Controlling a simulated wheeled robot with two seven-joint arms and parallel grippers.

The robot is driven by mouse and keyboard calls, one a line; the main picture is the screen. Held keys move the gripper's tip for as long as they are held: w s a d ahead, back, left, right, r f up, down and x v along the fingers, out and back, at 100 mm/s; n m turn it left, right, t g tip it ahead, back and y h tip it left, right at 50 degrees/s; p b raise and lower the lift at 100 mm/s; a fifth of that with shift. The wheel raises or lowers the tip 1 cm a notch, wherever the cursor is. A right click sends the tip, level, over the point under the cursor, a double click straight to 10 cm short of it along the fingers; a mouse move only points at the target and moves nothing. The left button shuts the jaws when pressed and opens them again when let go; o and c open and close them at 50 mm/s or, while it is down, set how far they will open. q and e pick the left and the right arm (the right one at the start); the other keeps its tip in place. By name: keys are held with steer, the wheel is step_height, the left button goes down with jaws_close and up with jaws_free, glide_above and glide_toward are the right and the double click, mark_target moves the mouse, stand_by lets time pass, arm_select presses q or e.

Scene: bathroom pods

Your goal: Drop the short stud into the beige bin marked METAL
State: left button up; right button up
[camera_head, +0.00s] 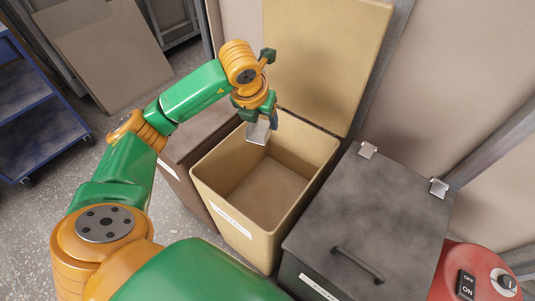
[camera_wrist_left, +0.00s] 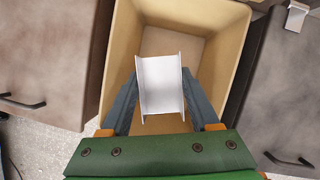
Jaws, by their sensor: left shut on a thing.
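The beige bin (camera_head: 235,222) stands with its lid (camera_head: 325,60) raised against the wall, and its inside looks empty. A white label is on its front, too small to read. My left gripper (camera_head: 262,122) is over the bin's opening toward its back left. It is shut on the short stud (camera_head: 258,133), a pale metal channel piece. In the left wrist view the stud (camera_wrist_left: 161,86) sits between the two fingers, with the bin's floor (camera_wrist_left: 172,48) and walls behind it. My right gripper is not in view.
A dark grey lidded bin (camera_head: 375,215) stands close on the right, and a brown lidded bin (camera_head: 190,150) on the left, both closed. A red machine with switches (camera_head: 465,270) is at the lower right. A blue cart (camera_head: 40,110) stands far left on speckled floor.

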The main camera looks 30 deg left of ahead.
mark_target(260, 132)
arm_select(q)
step_height(260, 132, down, 6)
steer(key=b, duration=0.4)
steer(key=shift+b, duration=0.4)
steer(key=shift+r, duration=0.1)
steer(key=o, duration=1.5)
steer(key=p+v, duration=0.1)
steer(key=v, duration=0.6)
steer(key=shift+s, duration=0.1)
